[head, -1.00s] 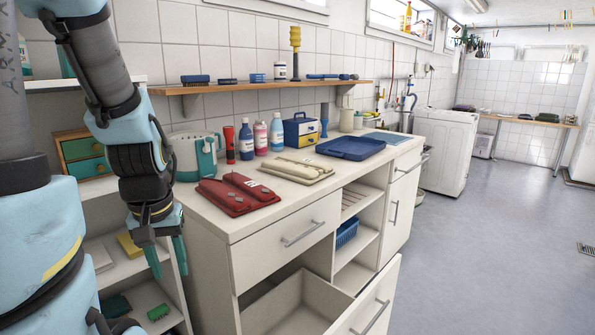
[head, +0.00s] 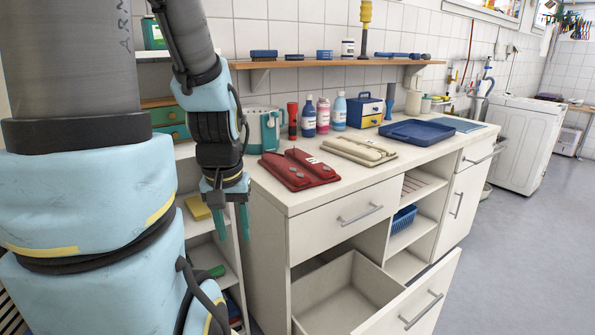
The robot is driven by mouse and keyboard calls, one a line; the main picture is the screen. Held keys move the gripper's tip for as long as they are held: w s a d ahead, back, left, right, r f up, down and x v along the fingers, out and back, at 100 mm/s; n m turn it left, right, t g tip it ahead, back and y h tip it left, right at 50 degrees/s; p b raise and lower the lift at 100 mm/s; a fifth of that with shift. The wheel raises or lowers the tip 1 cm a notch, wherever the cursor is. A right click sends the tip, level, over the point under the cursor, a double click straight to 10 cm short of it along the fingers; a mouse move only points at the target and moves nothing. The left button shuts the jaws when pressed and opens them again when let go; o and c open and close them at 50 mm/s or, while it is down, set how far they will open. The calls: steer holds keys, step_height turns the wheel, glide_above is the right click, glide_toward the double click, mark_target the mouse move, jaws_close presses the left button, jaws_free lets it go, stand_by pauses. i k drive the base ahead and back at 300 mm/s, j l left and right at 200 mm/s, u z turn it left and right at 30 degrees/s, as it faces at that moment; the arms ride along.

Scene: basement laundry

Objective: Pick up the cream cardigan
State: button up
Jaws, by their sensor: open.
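The cream cardigan (head: 345,148) lies folded flat on the white counter (head: 300,203), just behind and right of a folded red garment (head: 302,170). Nothing covers it in the head view. My gripper (head: 232,221) hangs pointing down at the left end of the counter, its teal fingers apart with nothing between them. It is well to the left of the cardigan and lower than the counter top, in front of the shelf unit.
An open, empty drawer (head: 350,293) juts out below the counter. A wooden shelf (head: 340,63) runs above. The floor at right is clear.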

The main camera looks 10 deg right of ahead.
mark_target(368, 152)
steer(key=k+l+u, duration=0.1)
steer(key=l+u, duration=0.1)
steer(key=l, duration=0.35)
steer(key=k+l+u, duration=0.15)
steer(key=l, duration=0.3)
steer(key=l+u, duration=0.1)
steer(key=l, duration=0.4)
steer(key=k+l+u, duration=0.15)
steer(key=l, duration=0.25)
steer(key=k+l+u, duration=0.1)
steer(key=l, duration=0.35)
steer(key=k, duration=0.05)
